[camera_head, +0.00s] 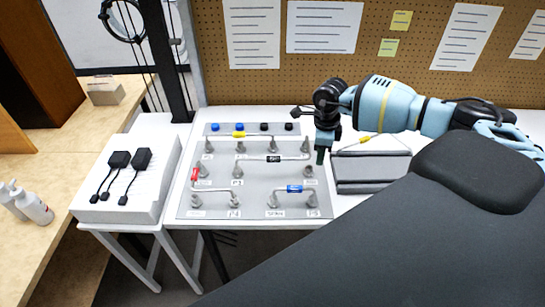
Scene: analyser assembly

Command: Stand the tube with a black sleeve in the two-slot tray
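The tube with a black sleeve (273,158) lies level across the grey board, its ends at upright fittings in the middle of the board. The grey two-slot tray (372,187) is to the right of the board, partly covered by my dark body part in front. My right gripper (320,157) points down near the board's right edge, just right of the black-sleeved tube's right end. Its fingers look like one narrow dark strip, so their opening cannot be made out. It appears apart from the tube. My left gripper is out of view.
Tubes with yellow (239,134), red (195,174) and blue (294,189) sleeves are on the board. A thin rod with a yellow mark (364,139) shows at the tray's back. A white block (140,172) with black cabled plugs stands left. A pegboard (300,75) closes the back.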

